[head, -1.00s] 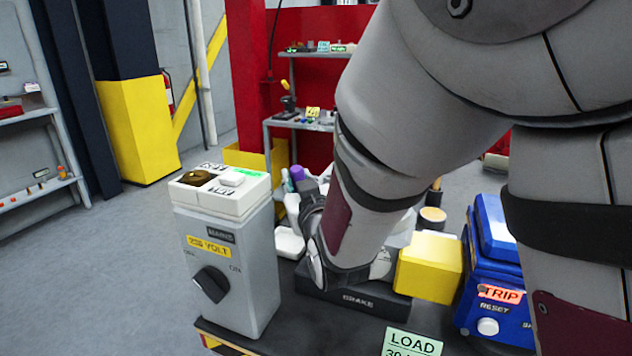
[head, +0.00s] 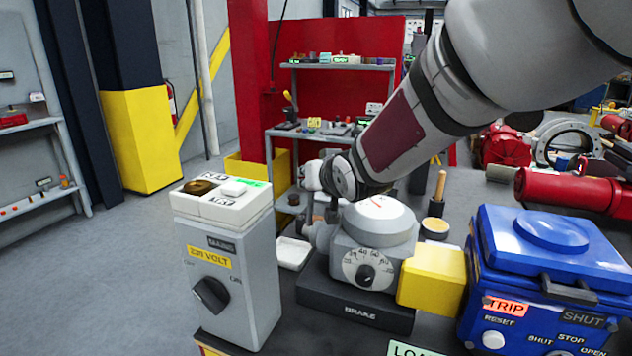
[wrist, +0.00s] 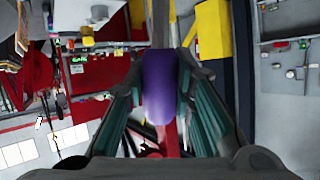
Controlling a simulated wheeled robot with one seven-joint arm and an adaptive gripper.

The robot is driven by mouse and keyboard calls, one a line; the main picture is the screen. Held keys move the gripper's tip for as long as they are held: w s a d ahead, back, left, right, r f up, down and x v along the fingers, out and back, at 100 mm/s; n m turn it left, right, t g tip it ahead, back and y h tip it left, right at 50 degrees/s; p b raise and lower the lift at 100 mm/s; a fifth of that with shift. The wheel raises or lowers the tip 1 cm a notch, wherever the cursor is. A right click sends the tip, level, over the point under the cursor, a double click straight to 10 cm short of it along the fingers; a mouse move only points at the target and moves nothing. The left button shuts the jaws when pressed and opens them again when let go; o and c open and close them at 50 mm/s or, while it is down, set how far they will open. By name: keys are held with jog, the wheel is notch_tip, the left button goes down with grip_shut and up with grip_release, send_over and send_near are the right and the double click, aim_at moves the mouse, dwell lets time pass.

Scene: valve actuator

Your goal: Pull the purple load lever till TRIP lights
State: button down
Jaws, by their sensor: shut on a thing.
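The purple lever grip (wrist: 160,88) stands between the two finger pads of my gripper (wrist: 165,78) in the wrist view. The pads close on its sides, and a red shaft shows below it. In the head view the purple grip is hidden behind my wrist and the actuator. The grey valve actuator (head: 375,250), with a round dial on top and a black knob in front, sits on the black BRAKE base (head: 355,306). A yellow block (head: 432,275) joins it to the blue control box (head: 545,270). The TRIP label (head: 506,307) there is salmon-orange; I cannot tell whether it is lit.
A grey MAINS box (head: 225,275) with a black knob stands at the left front. A white tray (head: 292,253) lies behind it. A wooden-handled tool (head: 439,190) stands behind the yellow block. Red shelving is farther back.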

jog(key=shift+w+d+f+g, duration=0.15)
jog(key=shift+w+d+g, duration=0.15)
jog(key=shift+w+g, duration=0.25)
jog(key=shift+w+m, duration=0.1)
jog(key=shift+m, duration=0.2)
jog(key=c, duration=1.3)
grip_release()
jog(key=shift+f, duration=0.1)
jog(key=shift+c, duration=0.2)
jog(key=v, duration=1.2)
jog(key=shift+d+p, duration=0.1)
jog(key=shift+p, duration=0.2)
